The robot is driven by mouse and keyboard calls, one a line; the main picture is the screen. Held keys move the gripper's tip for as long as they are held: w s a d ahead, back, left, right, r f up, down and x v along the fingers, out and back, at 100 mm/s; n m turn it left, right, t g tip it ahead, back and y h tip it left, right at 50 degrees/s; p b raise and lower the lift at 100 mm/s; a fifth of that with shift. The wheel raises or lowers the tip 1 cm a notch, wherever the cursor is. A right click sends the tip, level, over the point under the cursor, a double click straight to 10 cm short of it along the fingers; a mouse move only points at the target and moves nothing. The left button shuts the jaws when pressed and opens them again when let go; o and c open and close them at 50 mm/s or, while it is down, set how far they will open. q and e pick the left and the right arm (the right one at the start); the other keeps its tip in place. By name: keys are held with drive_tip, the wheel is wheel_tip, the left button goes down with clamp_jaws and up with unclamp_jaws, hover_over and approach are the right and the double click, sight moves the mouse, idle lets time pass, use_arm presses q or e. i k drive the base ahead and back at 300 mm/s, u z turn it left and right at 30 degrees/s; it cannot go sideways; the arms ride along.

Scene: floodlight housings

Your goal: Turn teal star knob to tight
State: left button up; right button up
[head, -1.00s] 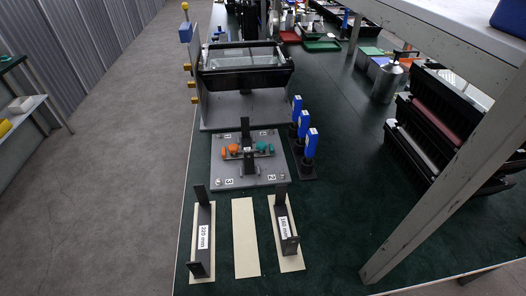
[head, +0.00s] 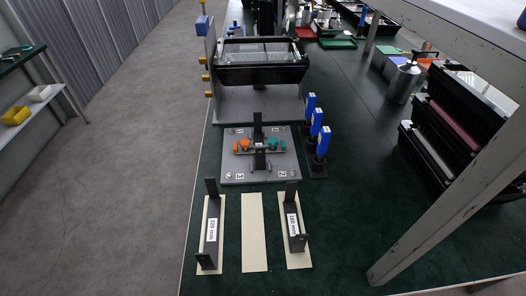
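Small teal knobs (head: 274,143) sit on the right half of a bar across a grey numbered plate (head: 234,169) on the dark green bench. Orange knobs (head: 242,146) sit on the left half of the same bar. A black upright bracket (head: 259,157) stands at the middle of the plate. At this size I cannot tell which teal knob is star-shaped or how tight it is. Neither of my grippers shows in the head view.
A black floodlight housing (head: 262,74) is held on a grey fixture behind the plate. Blue-handled tools (head: 317,123) stand in a rack to the right. Two black brackets (head: 211,228) lie on pale strips in front. A grey shelf post (head: 447,190) crosses the right side.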

sight(273, 142)
drive_tip(key=z, duration=0.65)
drive_tip(key=k, duration=0.8)
drive_tip(key=z, duration=0.45)
